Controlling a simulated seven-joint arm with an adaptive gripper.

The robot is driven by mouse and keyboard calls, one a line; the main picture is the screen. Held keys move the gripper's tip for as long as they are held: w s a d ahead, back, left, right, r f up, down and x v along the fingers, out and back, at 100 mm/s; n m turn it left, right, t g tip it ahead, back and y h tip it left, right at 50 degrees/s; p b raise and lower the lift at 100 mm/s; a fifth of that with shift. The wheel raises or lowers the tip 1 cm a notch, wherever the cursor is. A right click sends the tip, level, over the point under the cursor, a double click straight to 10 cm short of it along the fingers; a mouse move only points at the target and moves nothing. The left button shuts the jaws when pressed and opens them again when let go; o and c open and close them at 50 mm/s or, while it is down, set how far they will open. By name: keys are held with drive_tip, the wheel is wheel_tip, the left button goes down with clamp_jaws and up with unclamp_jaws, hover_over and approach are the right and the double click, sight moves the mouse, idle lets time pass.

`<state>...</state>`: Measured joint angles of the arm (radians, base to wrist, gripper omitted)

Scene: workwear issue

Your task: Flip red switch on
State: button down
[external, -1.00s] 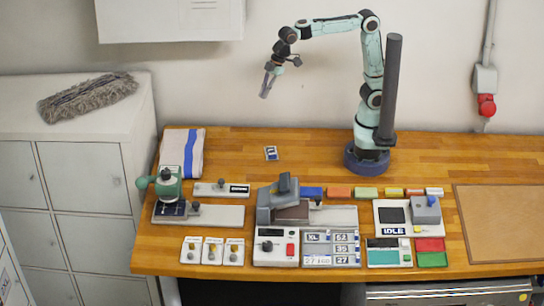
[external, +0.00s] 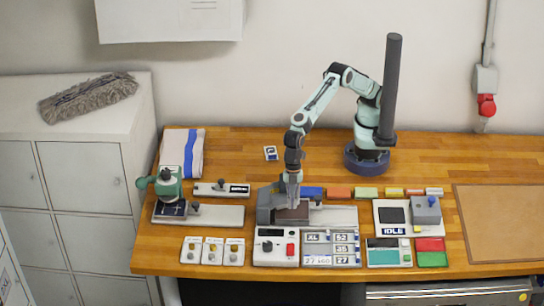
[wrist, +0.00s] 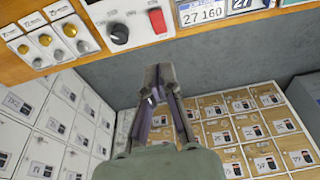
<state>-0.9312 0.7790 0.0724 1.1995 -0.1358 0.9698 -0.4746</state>
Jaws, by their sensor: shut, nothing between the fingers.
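A red rocker switch (external: 290,249) sits on a white control box (external: 276,261) at the table's front edge, right of a black knob (external: 267,246). In the wrist view the red switch (wrist: 157,20) shows at the top, beyond my fingertips, with the black knob (wrist: 118,34) to its left. The rocker's on or off position cannot be told. My gripper (external: 293,205) is shut and empty, pointing down in front of the grey press, behind the control box. In the wrist view my gripper (wrist: 160,70) appears apart from the switch.
The grey press (external: 265,205) stands close to my gripper. A red button (external: 487,105) is on the wall. The rear table is mostly clear.

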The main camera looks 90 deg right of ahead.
sight(291, 249)
drive_tip(key=x, duration=0.8)
drive_tip(key=d+x, duration=0.1)
drive_tip(key=x, duration=0.3)
drive_tip(key=shift+a+f, duration=0.1)
drive_tip(key=shift+f, duration=0.9)
drive_tip(key=shift+f, duration=0.1)
drive_tip(key=shift+d+f, duration=0.25)
drive_tip(key=shift+a, duration=0.15)
drive_tip(key=shift+a+r, duration=0.35)
drive_tip(key=shift+a, duration=0.25)
drive_tip(key=shift+r, duration=0.1)
